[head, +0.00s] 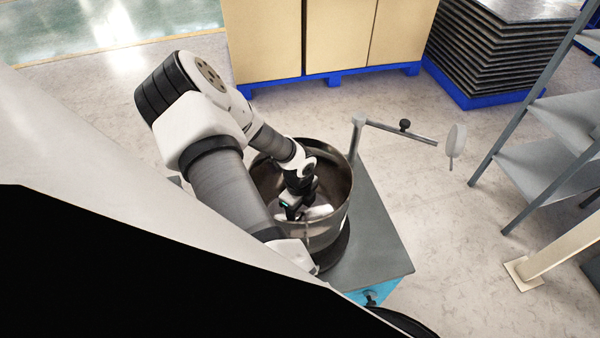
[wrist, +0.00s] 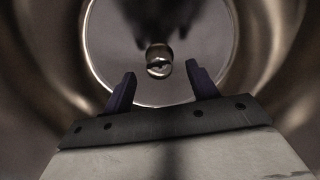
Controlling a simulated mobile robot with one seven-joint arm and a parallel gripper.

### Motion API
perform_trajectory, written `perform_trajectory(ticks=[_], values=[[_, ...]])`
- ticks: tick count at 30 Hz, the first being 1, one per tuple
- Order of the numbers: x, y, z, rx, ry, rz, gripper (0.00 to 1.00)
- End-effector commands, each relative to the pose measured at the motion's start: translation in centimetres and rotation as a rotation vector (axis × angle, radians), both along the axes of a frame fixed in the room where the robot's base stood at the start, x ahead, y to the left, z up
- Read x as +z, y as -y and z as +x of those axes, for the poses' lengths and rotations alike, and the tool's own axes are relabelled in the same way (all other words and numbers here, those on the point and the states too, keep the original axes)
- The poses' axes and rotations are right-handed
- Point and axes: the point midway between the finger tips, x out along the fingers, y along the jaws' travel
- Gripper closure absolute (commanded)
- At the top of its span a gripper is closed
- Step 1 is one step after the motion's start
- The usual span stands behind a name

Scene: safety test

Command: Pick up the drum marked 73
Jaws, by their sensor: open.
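No number 73 is legible in either view, and I cannot tell which thing is the drum. My gripper (head: 292,208) points down inside a round, shiny metal bowl (head: 338,196) on a grey-topped stand. In the wrist view the two dark fingers (wrist: 161,76) are spread apart with nothing between them. Beyond the fingertips, near the middle of the bowl's floor, is a small rounded metallic thing (wrist: 159,67); it appears apart from the fingers. The bowl's curved wall (wrist: 285,40) surrounds the gripper. My arm hides the bowl's left side in the head view.
The stand (head: 385,255) carries a bent metal arm (head: 390,131) with a pale disc (head: 456,140) to the bowl's right. Tan boxes (head: 340,35) and stacked dark sheets (head: 490,55) stand behind. A metal shelf (head: 560,120) is at right. Floor between is clear.

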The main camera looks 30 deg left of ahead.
Motion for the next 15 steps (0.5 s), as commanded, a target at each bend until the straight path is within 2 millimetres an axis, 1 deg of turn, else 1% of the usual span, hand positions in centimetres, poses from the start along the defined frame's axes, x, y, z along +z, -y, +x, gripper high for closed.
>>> perform_trajectory(ticks=[4, 10, 12, 15], values=[[-1.5, 0.2, -0.1, 0.000, -0.001, -0.001, 0.42], [-4.7, 0.4, -0.3, 0.001, 0.000, -0.002, 0.42], [-5.2, 0.4, -0.2, 0.001, 0.000, 0.000, 0.42], [-5.1, 0.4, -0.2, 0.000, 0.001, 0.001, 0.42]])
